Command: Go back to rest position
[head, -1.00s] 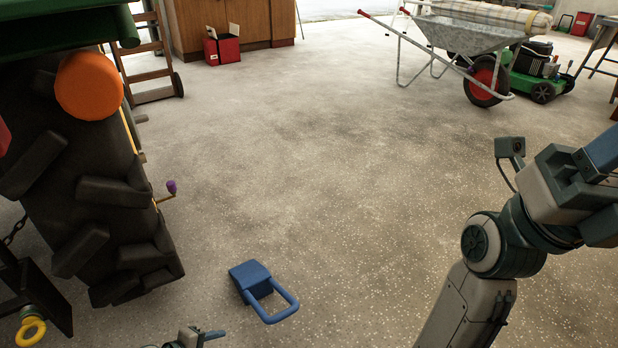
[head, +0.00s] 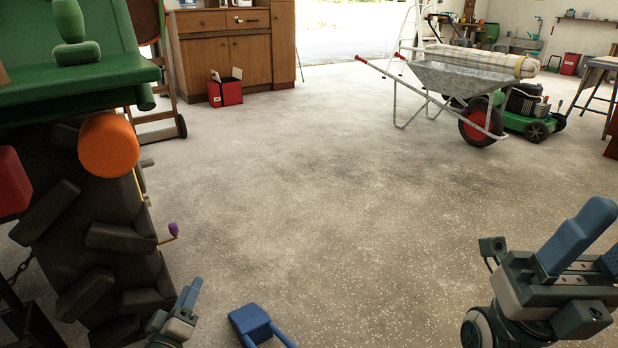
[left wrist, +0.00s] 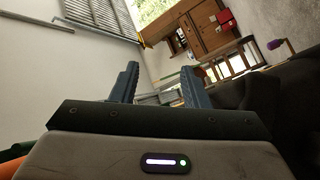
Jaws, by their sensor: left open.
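My left gripper (head: 189,292) shows at the bottom left of the head view, just left of a blue block with a loop handle. In the left wrist view its two blue fingers (left wrist: 160,78) stand apart with nothing between them, so it is open and empty. My right gripper (head: 594,240) is at the right edge of the head view, raised with its fingers pointing up. Its two blue fingers look apart and no object shows between them; one is partly cut off by the frame edge.
A tractor's large black tyre (head: 95,235) and green bodywork (head: 75,80) fill the left side. The blue block (head: 250,322) lies on the floor in front. A wheelbarrow (head: 465,78), green mower (head: 530,125), red box (head: 226,92) and wooden cabinet (head: 240,55) stand farther back. The middle floor is clear.

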